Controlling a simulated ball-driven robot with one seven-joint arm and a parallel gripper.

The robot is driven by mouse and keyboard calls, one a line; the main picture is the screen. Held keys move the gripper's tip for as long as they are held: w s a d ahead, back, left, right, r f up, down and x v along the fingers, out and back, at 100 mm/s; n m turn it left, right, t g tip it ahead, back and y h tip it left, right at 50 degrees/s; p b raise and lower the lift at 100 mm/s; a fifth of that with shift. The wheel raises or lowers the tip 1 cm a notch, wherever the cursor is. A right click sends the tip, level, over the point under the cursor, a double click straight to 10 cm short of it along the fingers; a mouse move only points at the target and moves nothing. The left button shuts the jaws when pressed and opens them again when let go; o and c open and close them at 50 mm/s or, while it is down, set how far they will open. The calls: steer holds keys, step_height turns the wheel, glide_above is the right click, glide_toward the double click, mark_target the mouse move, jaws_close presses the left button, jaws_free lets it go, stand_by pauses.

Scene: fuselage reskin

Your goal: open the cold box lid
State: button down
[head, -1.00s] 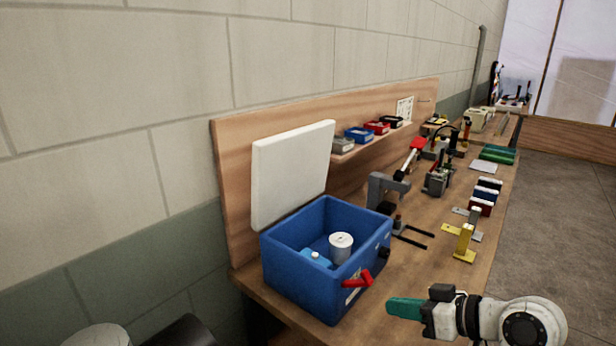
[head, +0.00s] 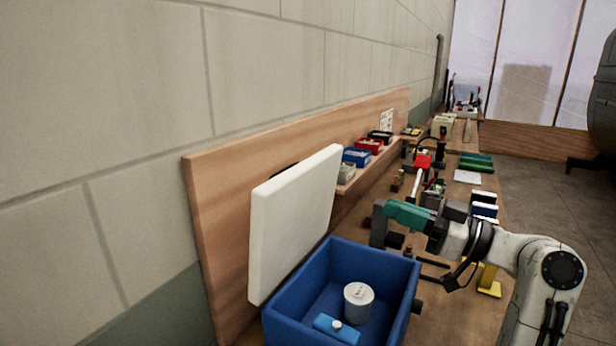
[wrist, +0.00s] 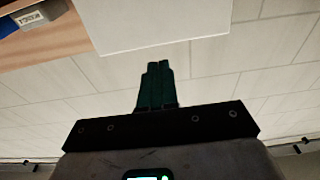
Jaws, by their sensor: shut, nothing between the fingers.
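The cold box (head: 390,301) is a blue open-topped box on the wooden bench. Its white lid (head: 296,222) stands raised at the box's back left, near the wooden backboard. A white cylinder (head: 358,300) and a light blue bottle-like item (head: 336,328) sit inside the box. My gripper (head: 389,211) has green fingers that are shut and empty. In the head view it is above and beyond the box, to the right of the lid and apart from it. In the wrist view the shut fingers (wrist: 155,85) point toward a white panel (wrist: 150,22), which looks like the lid.
Small bins (head: 357,157) stand on a shelf along the backboard (head: 225,200). A dark clamp-like tool (head: 379,225) and several other tools and blocks crowd the bench behind my gripper. The floor (head: 545,190) to the right is clear.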

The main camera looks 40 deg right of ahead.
mark_target(312, 178)
steer(key=p+x, duration=0.5)
steer(key=x, duration=0.8)
steer(key=shift+w+r, duration=0.25)
steer(key=shift+w, duration=0.05)
steer(key=shift+w+a, duration=0.1)
steer(key=shift+w, duration=0.3)
steer(key=shift+f, duration=0.1)
steer(key=b+x, duration=0.2)
steer(key=x, duration=0.3)
steer(key=shift+w, duration=0.15)
steer(key=shift+w+a, duration=0.15)
steer(key=shift+w, duration=0.15)
